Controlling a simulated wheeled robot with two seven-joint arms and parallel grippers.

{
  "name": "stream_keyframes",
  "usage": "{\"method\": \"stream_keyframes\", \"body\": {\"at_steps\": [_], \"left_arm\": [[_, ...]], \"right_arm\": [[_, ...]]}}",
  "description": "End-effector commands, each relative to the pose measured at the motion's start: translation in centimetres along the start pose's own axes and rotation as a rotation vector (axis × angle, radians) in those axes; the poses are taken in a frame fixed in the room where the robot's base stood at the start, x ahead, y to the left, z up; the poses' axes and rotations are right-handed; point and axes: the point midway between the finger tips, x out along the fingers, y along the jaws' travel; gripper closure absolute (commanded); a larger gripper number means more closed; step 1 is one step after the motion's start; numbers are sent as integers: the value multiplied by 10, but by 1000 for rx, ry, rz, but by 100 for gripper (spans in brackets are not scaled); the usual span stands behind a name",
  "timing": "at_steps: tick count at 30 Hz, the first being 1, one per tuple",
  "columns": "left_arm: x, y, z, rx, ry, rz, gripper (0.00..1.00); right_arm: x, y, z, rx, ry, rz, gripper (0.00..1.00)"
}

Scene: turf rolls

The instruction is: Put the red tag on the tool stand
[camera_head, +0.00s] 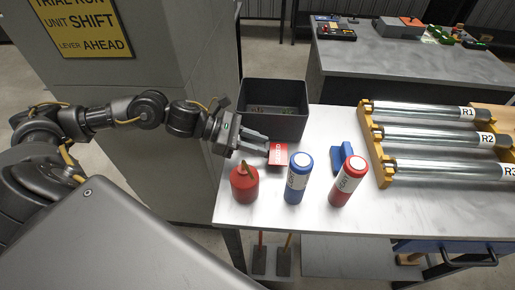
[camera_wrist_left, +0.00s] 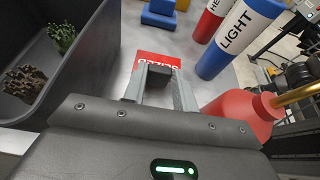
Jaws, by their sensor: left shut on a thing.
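The red tag (camera_head: 278,154) is a small flat card with white lettering. My left gripper (camera_head: 264,148) is shut on it above the near left part of the grey table. My right gripper is out of view.
A black bin (camera_head: 272,126) is behind the gripper. A red can (camera_head: 244,184), a blue-capped cylinder (camera_head: 297,181) and a red-capped cylinder (camera_head: 346,184) stand in front. A second table (camera_head: 400,62) is behind.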

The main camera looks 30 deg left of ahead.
Motion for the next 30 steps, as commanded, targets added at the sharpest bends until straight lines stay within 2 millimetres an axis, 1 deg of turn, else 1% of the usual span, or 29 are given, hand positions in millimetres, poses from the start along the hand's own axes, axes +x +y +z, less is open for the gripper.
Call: {"method": "stream_keyframes", "body": {"at_steps": [3,6,14,20,21,24,25,26,30], "left_arm": [[7,0,-16,-6,1,-2,93],[10,-1,-24,-3,1,-1,93],[11,0,-26,-1,1,-1,93],[12,0,-30,0,0,-1,93],[12,0,-28,-1,0,0,68],[12,0,-28,-1,1,-1,55],[12,0,-28,-1,1,-1,51],[12,0,-28,-1,1,-1,50],[12,0,-28,-1,1,-1,50]], "right_arm": [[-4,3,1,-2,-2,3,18],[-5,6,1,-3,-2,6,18],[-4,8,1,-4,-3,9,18],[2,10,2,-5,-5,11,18],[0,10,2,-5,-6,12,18],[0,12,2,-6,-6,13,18],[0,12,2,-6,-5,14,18],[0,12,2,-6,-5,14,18],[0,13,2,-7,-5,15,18]]}}
